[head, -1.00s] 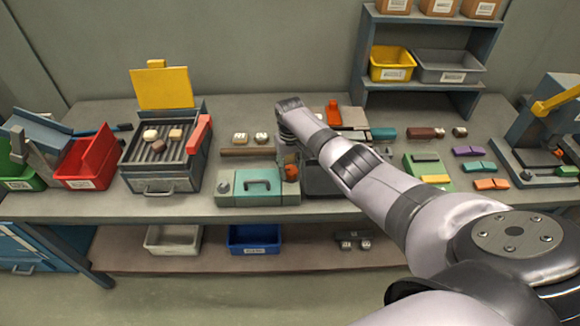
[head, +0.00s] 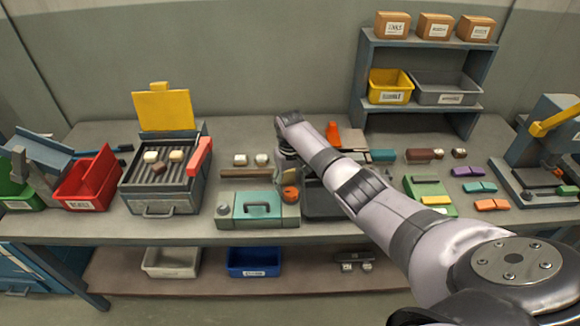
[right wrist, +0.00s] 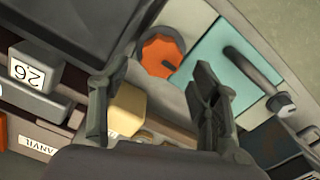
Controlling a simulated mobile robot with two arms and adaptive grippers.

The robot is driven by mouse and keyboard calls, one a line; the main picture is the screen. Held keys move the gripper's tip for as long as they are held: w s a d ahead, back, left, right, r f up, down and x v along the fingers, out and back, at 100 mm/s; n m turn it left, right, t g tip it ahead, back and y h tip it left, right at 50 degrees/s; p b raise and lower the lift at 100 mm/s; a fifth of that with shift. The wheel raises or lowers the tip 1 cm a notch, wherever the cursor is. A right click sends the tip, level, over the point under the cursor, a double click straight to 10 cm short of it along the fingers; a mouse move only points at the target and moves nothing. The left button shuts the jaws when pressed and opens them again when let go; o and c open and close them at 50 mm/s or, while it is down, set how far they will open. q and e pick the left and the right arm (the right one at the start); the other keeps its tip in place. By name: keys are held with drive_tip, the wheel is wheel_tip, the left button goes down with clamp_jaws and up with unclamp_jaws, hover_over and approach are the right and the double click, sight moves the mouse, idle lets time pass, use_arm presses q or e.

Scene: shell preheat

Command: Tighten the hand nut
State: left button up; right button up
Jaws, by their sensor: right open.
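An orange round knob (head: 290,193), which looks like the hand nut, sits at the right end of a teal-topped fixture (head: 236,208) with a dark handle on the bench. In the right wrist view the orange knob (right wrist: 160,52) shows above the gap between the fingers, beside the teal plate (right wrist: 222,62). My right gripper (right wrist: 155,95) is open, its fingers apart and not closed on the knob. A tan block (right wrist: 127,108) shows between and beyond the fingers. In the head view my right arm hides most of the gripper. My left gripper is out of view.
A grill box (head: 160,182) with a raised yellow lid and a red bin (head: 87,180) stand to the left. A shelf (head: 365,70) with bins stands behind. Small coloured blocks and a green plate (head: 425,190) lie on the right. Bare bench shows along the front edge.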

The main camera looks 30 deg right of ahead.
sight(290, 190)
wheel_tip(290, 190, up, 9)
idle(0.7)
